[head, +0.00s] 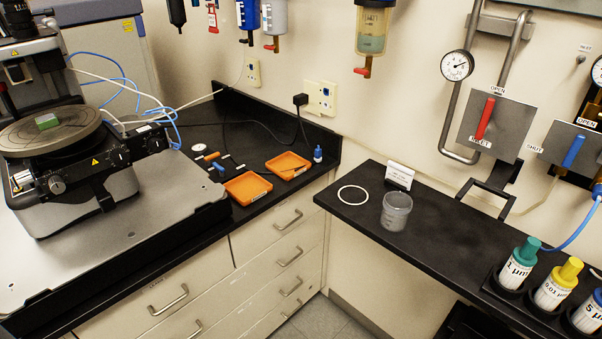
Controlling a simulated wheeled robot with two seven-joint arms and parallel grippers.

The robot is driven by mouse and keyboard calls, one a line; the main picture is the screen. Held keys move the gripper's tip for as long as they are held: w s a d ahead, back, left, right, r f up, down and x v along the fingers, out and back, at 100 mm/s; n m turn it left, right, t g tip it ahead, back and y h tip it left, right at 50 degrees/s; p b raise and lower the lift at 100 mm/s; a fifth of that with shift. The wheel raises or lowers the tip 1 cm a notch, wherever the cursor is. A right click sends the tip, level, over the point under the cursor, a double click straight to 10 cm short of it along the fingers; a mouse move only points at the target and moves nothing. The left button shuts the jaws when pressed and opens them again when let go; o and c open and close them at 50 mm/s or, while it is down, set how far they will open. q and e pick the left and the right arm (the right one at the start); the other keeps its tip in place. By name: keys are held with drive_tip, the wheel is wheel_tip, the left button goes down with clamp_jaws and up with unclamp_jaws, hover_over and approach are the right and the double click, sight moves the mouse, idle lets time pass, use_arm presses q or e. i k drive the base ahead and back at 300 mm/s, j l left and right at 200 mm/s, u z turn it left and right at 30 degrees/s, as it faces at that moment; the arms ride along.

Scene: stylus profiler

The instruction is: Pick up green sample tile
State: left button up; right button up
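The green sample tile (47,121) is a small green block. It lies flat on the round grey stage (62,130) of the profiler at the far left of the head view. Nothing touches it from above. Neither of my grippers shows in the head view.
Two orange trays (228,196) (270,172) and small tools lie on the black bench to the right of the profiler. A clear cup (396,215) and a white ring (352,195) stand on the right bench, with several capped bottles (515,265) at the lower right. Blue tubing (168,128) runs behind the stage.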

sight(44, 122)
drive_tip(key=u, duration=1.25)
drive_tip(key=k, duration=0.1)
